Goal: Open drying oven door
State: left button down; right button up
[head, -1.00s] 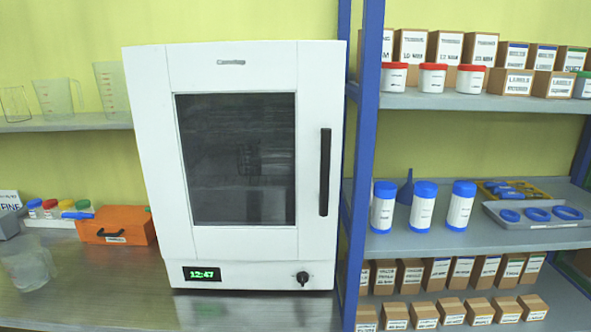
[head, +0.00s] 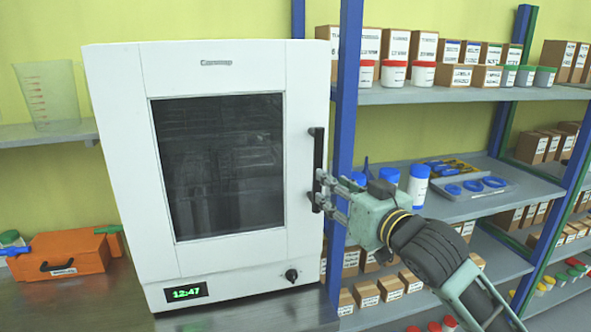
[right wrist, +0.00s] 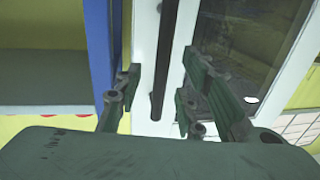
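The white drying oven (head: 210,270) stands on the metal counter with its door shut. The door has a dark window (head: 218,165) and a black vertical handle (head: 318,160) on its right edge. My right gripper (head: 322,192) is at the lower half of the handle. In the right wrist view its fingers (right wrist: 160,88) are open, one on each side of the black handle (right wrist: 165,50), with gaps between fingers and bar. My left gripper is not in view.
A blue shelf post (head: 346,100) stands close to the right of the oven, beside my right gripper. Shelves with boxes and blue-capped bottles (head: 418,185) lie beyond. An orange case (head: 68,255) sits on the counter at left.

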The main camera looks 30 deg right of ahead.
jog(key=w+p, duration=0.1)
jog(key=w, duration=0.1)
jog(key=w+p, duration=0.1)
jog(key=w, duration=0.1)
jog(key=w+r+p, duration=0.1)
jog(key=w, duration=0.2)
jog(key=shift+w, duration=0.1)
jog(key=shift+c, duration=0.4)
grip_shut()
